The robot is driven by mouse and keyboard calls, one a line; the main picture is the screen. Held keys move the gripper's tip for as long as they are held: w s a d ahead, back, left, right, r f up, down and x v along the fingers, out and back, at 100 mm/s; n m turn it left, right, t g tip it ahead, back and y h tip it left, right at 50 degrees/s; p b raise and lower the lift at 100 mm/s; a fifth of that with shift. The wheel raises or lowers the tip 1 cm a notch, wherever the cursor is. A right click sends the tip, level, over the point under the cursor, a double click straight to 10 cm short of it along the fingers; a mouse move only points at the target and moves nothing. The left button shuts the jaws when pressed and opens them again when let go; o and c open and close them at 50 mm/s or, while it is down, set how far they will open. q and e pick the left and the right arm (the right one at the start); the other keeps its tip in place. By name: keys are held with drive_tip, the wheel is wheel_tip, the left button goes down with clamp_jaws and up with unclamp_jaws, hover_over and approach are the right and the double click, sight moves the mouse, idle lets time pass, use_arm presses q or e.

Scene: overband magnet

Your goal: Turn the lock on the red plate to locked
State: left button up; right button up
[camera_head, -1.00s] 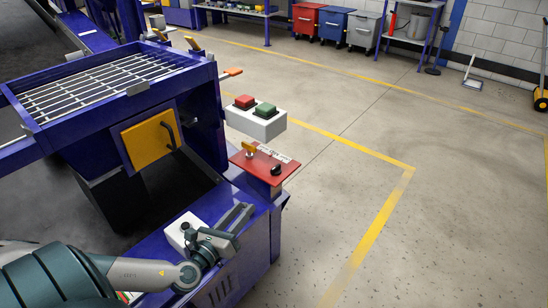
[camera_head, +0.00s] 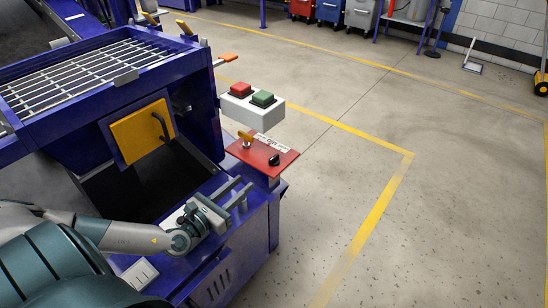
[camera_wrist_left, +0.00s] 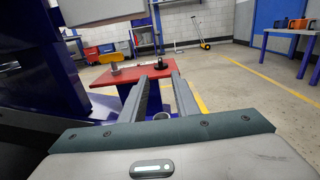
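The red plate (camera_head: 258,158) juts out at the corner of the blue machine, below the button box. On it are a yellow handle (camera_head: 245,139) at the left and a black knob (camera_head: 274,160) at the right; I cannot tell which is the lock or read its setting. My left gripper (camera_head: 242,187) is open and empty, just below and in front of the plate. In the left wrist view, its fingers (camera_wrist_left: 160,80) point toward the plate (camera_wrist_left: 132,73), with the yellow handle (camera_wrist_left: 116,64) left and the black knob (camera_wrist_left: 160,62) between the fingertips, farther off. My right gripper is not in view.
A white box (camera_head: 252,113) with a red button (camera_head: 241,89) and a green button (camera_head: 263,98) hangs just behind the plate. A yellow hatch (camera_head: 142,132) is on the machine at the left. The floor (camera_head: 340,200) to the right is clear.

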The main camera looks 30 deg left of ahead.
sight(274, 157)
use_arm(q)
drive_tip(key=w, duration=1.1)
drive_tip(key=w+d, duration=0.1)
drive_tip(key=w, duration=0.4)
drive_tip(key=shift+w+d, duration=0.1)
drive_tip(key=shift+w, duration=0.15)
clamp_jaws()
